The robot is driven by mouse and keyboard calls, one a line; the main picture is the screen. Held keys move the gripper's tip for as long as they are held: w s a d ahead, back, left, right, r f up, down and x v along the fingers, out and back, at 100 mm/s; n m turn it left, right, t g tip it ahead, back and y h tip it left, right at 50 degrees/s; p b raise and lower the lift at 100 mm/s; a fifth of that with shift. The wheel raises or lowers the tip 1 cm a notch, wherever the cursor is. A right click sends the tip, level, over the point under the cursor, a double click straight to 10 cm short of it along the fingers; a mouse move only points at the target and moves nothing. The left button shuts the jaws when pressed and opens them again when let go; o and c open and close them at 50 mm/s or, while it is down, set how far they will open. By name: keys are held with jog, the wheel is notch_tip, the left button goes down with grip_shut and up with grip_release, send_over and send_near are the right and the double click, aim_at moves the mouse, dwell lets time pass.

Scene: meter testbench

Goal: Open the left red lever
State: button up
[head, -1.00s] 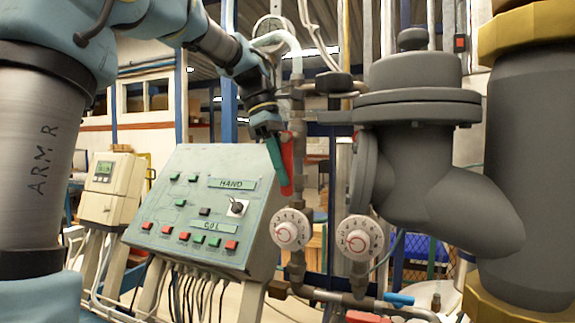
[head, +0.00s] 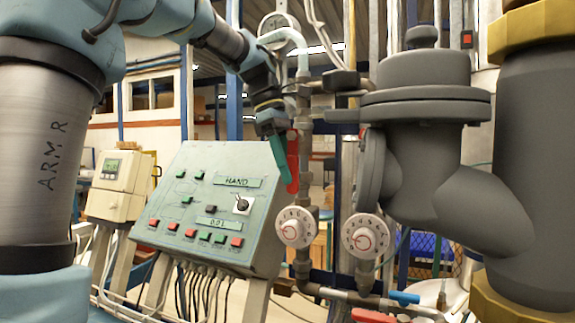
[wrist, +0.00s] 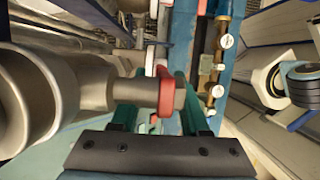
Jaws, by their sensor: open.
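The left red lever (head: 292,163) hangs nearly upright on the thin vertical pipe, left of the big grey valve body. My gripper (head: 282,150) is at the lever, with a teal finger just to its left. In the wrist view the red lever (wrist: 165,91) stands between the two teal fingers of my gripper (wrist: 157,104), which are apart. The lever looks closer to the left finger there; I cannot tell whether either finger touches it. In the head view the other finger is hidden.
A control panel (head: 206,210) with buttons stands left of the lever. Two white dial knobs (head: 295,227) (head: 365,238) sit below and right. The grey valve body (head: 425,150) is close on the right. A blue handle (head: 404,298) and another red handle (head: 372,317) are at the bottom.

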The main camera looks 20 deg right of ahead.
jog(key=v, duration=1)
jog(key=shift+r+b, duration=0.35)
jog(key=shift+r, duration=0.05)
jog(key=shift+w+a, duration=0.1)
jog(key=shift+a, duration=0.05)
